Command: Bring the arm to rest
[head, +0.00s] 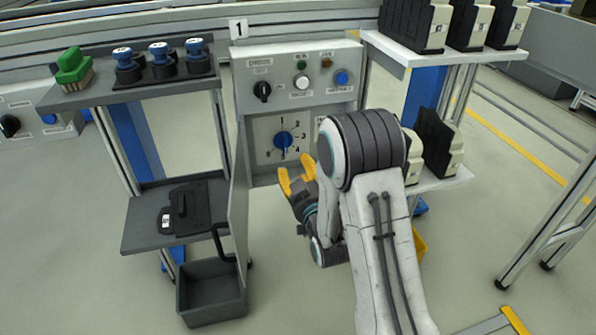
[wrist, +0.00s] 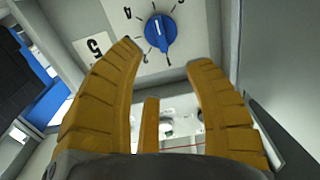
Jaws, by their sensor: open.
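My gripper (head: 297,184) has yellow fingers and is in front of the control cabinet, below and close to the blue rotary dial (head: 283,140). In the wrist view my gripper (wrist: 167,68) is open, with nothing between its fingers. The blue dial (wrist: 160,32) shows beyond the fingertips, apart from them. My white and grey arm reaches forward from the lower right in the head view and hides part of the cabinet's right side.
The cabinet's grey door (head: 239,205) stands open left of my gripper. A lower left shelf (head: 140,228) holds a black device (head: 185,208), with a dark bin (head: 212,295) below. Right shelves (head: 400,52) hold beige and black units. Open floor lies at the left front.

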